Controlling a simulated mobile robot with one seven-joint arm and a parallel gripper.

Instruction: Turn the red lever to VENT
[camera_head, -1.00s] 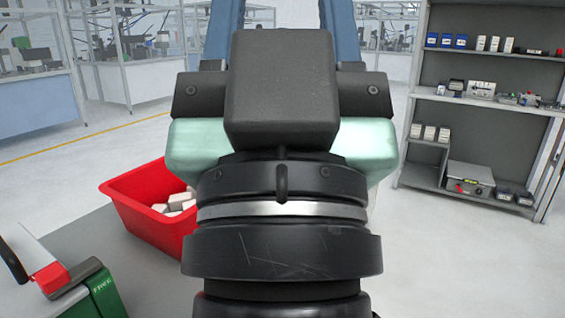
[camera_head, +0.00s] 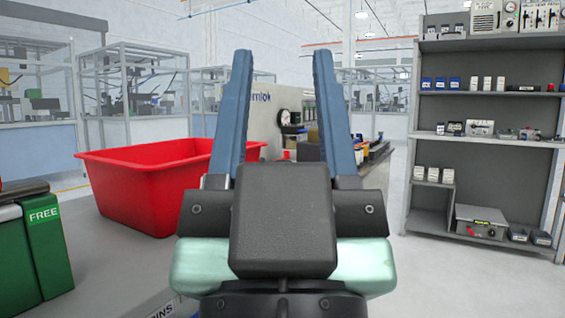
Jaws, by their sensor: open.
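My gripper (camera_head: 281,62) is in the middle of the view, seen from behind. Its two blue fingers point up and away from the camera, wide apart, with nothing visible between them. I cannot make out a red lever or a VENT mark for certain. A cream panel (camera_head: 262,108) with partly hidden dark lettering shows between the fingers, beyond them. A round black-rimmed dial (camera_head: 290,117) is at its right side, with small red details below, too small to identify. The right finger hides part of that area.
A red bin (camera_head: 130,195) stands left of my gripper. A green block marked FREE (camera_head: 43,225) is at the left edge. Grey shelves (camera_head: 430,105) with boxes and instruments stand at right. Open floor (camera_head: 400,265) lies between my gripper and the shelves.

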